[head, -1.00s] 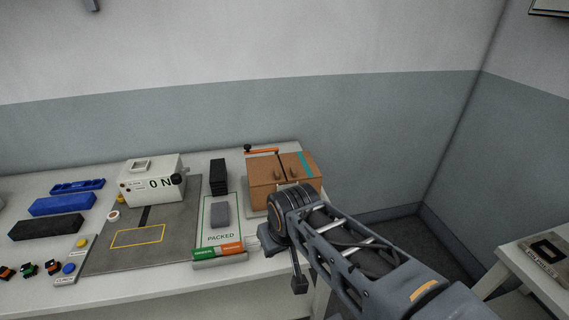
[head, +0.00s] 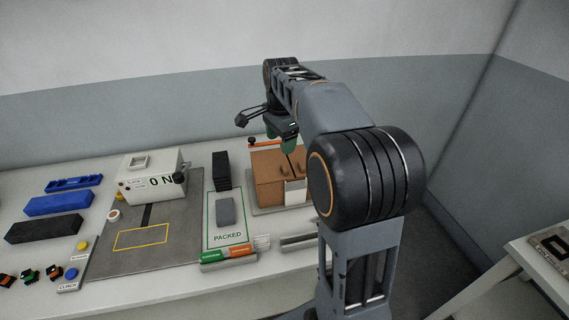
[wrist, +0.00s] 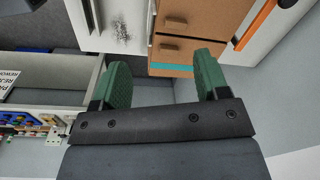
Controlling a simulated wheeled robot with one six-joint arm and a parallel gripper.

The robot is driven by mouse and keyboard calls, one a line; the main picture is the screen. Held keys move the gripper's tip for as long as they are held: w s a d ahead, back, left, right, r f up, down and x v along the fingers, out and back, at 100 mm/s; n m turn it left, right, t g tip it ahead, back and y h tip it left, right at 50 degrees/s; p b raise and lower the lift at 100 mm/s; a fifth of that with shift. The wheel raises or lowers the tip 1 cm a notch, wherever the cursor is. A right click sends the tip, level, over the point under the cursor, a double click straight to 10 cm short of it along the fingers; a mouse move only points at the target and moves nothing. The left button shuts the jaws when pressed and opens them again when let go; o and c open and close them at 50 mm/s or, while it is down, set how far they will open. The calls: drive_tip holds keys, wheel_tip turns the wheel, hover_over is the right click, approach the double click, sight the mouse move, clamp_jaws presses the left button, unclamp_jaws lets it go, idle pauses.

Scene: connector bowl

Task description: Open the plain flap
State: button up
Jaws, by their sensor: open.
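The brown box (head: 267,188) stands at the right end of the table. Its plain flap (head: 266,166) is the left one and lies shut; the flap with the teal stripe is mostly hidden behind my arm in the head view. In the wrist view, the plain flap (wrist: 200,17) is the farther one, with a small brown handle (wrist: 175,22). The striped flap (wrist: 182,54) is nearer, with its own handle (wrist: 169,46). My gripper (wrist: 163,78) is open and empty, its green fingers apart. In the head view, my gripper (head: 282,140) is above the box's back part.
An orange bar (head: 263,144) with a black knob lies along the box's back edge. Left of the box are a black stack (head: 221,170), a PACKED mat (head: 228,238) with a grey block (head: 226,212), and a white machine (head: 150,180). The wall is behind.

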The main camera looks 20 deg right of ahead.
sight(284, 168)
drive_tip(key=w+d+m, duration=0.3)
drive_tip(key=w+m, duration=0.1)
drive_tip(key=shift+g, duration=0.4)
wheel_tip(284, 168, down, 14)
drive_tip(key=shift+s+a+r+p, duration=0.1)
drive_tip(key=shift+s+p, duration=0.05)
drive_tip(key=shift+p, duration=0.2)
